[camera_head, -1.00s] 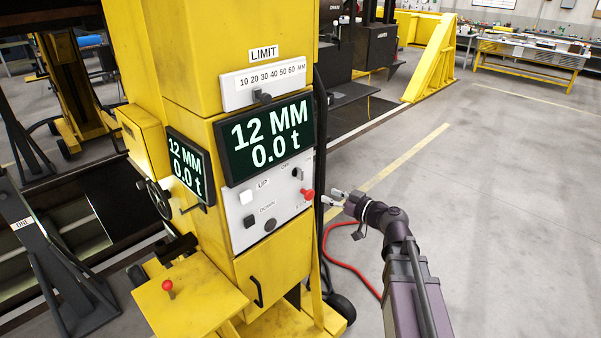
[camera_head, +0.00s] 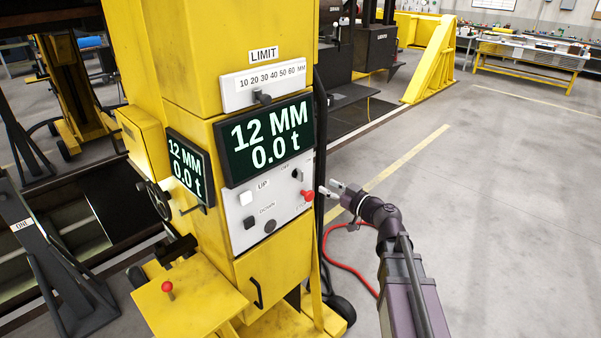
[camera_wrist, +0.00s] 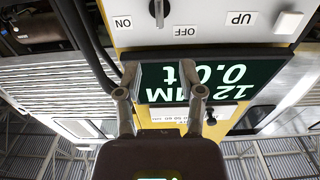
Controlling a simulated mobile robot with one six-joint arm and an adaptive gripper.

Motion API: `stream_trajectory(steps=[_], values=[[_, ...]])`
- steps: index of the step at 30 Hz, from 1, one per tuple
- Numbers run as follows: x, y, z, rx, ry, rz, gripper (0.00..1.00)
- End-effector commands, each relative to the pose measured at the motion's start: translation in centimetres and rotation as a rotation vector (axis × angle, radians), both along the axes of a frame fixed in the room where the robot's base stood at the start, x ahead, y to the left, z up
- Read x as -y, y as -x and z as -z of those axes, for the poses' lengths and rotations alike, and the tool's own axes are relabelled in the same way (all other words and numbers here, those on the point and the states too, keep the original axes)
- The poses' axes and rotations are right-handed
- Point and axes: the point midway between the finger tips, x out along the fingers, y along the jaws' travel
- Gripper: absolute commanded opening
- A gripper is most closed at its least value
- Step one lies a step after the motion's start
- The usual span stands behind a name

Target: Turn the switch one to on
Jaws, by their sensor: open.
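The switch one, a small dark rotary knob (camera_head: 297,174), sits at the upper right of the white control panel (camera_head: 233,219) on the yellow lifting jack. In the wrist view, which is upside down, the switch (camera_wrist: 159,11) is at the top edge between the labels ON and OFF, partly cut off. Its long side looks roughly vertical in that picture; I cannot tell its setting surely. My gripper (camera_head: 330,188) is open and empty, to the right of the panel and apart from it. Its two spread fingers (camera_wrist: 158,72) show below the switch in the wrist view.
A red button (camera_head: 307,195) juts from the panel just below the switch, near my fingers. The display (camera_head: 265,140) above reads 12 MM, 0.0 t.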

Motion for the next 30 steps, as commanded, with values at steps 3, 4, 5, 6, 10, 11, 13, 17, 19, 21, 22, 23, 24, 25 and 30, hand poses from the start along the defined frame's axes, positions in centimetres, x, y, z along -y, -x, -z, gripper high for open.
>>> stream_trajectory(steps=[3,4,5,6,10,11,13,17,19,21,22,23,24,25,30], values=[[-1.3,-1.3,0.0,0.000,0.000,-0.003,0.50],[-1.6,-1.6,0.0,0.000,0.000,-0.003,0.50],[-1.9,-1.9,0.0,0.000,0.000,-0.002,0.50],[-2.4,-2.3,0.0,0.000,0.000,-0.002,0.50],[-3.9,-3.7,0.0,0.000,0.000,-0.002,0.50],[-4.3,-4.0,0.0,0.000,0.000,-0.002,0.50],[-5.1,-4.7,0.0,0.000,0.000,-0.003,0.50],[-6.5,-5.9,0.0,0.000,0.000,-0.002,0.50],[-7.2,-6.5,0.0,0.000,0.000,-0.002,0.50],[-7.7,-7.0,0.0,0.000,0.000,-0.001,0.50],[-7.9,-7.2,0.0,0.000,0.000,-0.001,0.50],[-8.1,-7.3,0.0,0.000,0.000,-0.001,0.50],[-8.3,-7.5,0.0,0.000,0.000,-0.001,0.50],[-8.4,-7.6,0.0,0.000,0.000,-0.001,0.50],[-8.8,-7.8,0.0,0.000,0.000,-0.001,0.50]])
